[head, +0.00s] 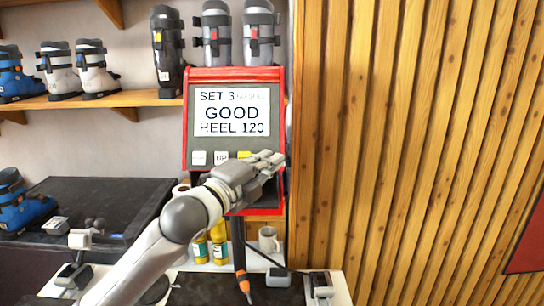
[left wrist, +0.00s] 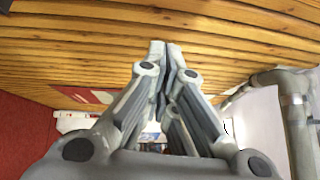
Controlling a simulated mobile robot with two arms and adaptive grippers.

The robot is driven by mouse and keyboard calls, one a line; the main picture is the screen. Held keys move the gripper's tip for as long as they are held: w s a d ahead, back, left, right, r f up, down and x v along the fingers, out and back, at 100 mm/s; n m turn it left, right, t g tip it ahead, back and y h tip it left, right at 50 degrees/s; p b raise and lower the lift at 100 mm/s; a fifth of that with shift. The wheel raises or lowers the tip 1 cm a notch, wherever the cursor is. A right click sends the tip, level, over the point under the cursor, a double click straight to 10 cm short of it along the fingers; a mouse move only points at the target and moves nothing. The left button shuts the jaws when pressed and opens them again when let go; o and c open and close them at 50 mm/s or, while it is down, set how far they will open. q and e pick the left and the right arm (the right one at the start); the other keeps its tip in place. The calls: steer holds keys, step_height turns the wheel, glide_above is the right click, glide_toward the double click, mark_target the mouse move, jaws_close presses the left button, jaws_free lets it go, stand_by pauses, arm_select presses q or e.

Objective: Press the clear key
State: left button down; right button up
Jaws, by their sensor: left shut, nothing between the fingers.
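A red-framed machine (head: 186,120) carries a white display (head: 232,112) reading "SET 3", "GOOD" and "HEEL 120". Under the display is a row of keys: a white key (head: 199,158) with a label too small to read, a white "UP" key (head: 221,158) and a yellow key (head: 244,154). I cannot tell which key is clear; my gripper hides part of the panel's lower right. My left gripper (head: 274,159) is shut and empty, in front of that lower right part. Its closed fingers (left wrist: 165,60) also show in the left wrist view. My right gripper is not in view.
Ski boots (head: 168,50) stand on the shelf and above the machine. A grey mug (head: 268,239), yellow bottles (head: 219,240) and an orange-handled tool (head: 243,285) are below. A slatted wooden wall (head: 410,150) fills the right side.

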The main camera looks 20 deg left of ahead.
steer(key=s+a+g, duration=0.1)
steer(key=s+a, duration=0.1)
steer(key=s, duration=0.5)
arm_select(q)
steer(key=w+a+f+b, duration=0.2)
steer(key=w+f, duration=0.1)
steer(key=w, duration=0.4)
steer(key=shift+w+f, duration=0.2)
steer(key=shift+f, duration=0.1)
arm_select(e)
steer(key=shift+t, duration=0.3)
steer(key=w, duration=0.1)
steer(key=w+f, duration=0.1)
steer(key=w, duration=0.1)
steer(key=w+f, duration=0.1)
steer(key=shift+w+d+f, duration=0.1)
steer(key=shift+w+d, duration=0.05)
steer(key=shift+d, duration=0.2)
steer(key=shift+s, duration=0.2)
arm_select(q)
steer(key=shift+w, duration=0.15)
steer(key=shift+w+a+f+p, duration=0.1)
steer(key=shift+w+f+p, duration=0.05)
steer(key=shift+w+p, duration=0.15)
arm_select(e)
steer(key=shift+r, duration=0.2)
